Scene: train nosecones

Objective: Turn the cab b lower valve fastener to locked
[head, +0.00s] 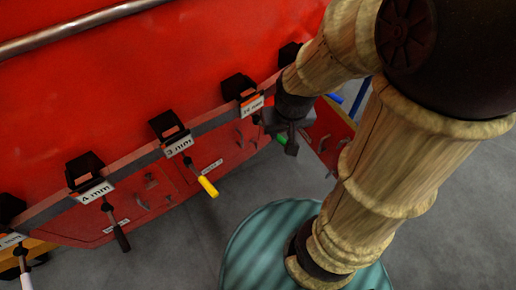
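My gripper (290,141) hangs at the end of my arm, in front of the red nosecone's lower edge at the right. A green tool handle (282,138) shows right beside its fingers. I cannot tell whether the fingers touch it or are open. The lower red panel (205,163) carries small hatches, handles and white labels too small to read. One small fitting (151,181) shows on the left hatch. I cannot tell which fitting is the cab b lower valve fastener, or its position.
A rail with black holders (85,171) runs along the red nosecone (190,60), with size tags such as 4 mm and 3 mm. A black-handled tool (121,238) and a yellow-handled tool (208,187) hang there. Grey floor (170,260) is open in front.

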